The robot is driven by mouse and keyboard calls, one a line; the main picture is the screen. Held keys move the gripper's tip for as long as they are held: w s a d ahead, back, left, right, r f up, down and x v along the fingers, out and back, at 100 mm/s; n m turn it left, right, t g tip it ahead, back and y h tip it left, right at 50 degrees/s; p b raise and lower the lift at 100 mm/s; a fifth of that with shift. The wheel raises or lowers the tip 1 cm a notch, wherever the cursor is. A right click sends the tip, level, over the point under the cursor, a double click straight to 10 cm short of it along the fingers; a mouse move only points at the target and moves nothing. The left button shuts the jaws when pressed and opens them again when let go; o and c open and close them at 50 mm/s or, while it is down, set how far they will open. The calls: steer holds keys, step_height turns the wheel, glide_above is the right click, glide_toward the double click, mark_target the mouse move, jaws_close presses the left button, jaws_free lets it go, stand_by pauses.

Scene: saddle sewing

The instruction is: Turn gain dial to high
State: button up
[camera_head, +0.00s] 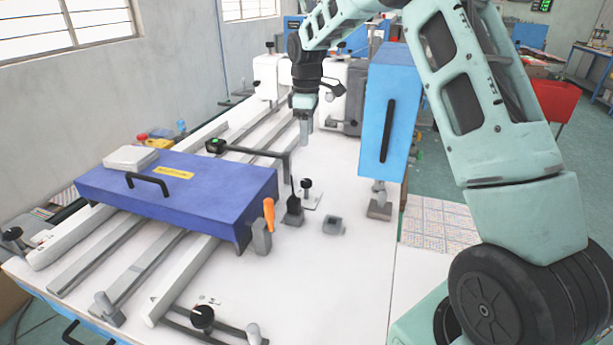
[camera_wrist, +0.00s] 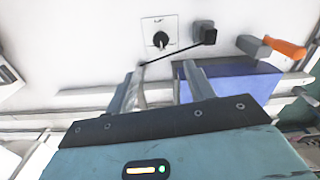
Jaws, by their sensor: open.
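A black dial (camera_head: 306,184) stands on a small white plate on the white table, right of the blue-purple box. It also shows in the wrist view (camera_wrist: 160,41) at the top middle, with a dark knob and markings too small to read. Another black dial (camera_head: 202,317) sits on a plate near the table's front. I cannot read which one is labelled gain. My gripper (camera_head: 304,131) hangs pointing down, behind and above the first dial. In the wrist view my gripper (camera_wrist: 163,76) has its fingers apart with nothing held, clear of the dial.
A thin black arm on a grey block (camera_head: 292,211) stands next to the first dial. The blue-purple box (camera_head: 180,190) and an orange-handled clamp (camera_head: 268,218) are nearby. A blue upright housing (camera_head: 390,110) stands to the right. The table's front right is mostly clear.

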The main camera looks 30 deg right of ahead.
mark_target(306, 181)
step_height(306, 181, down, 15)
steer(key=shift+a+r+p, duration=0.1)
steer(key=shift+p, duration=1.1)
steer(key=c, duration=1)
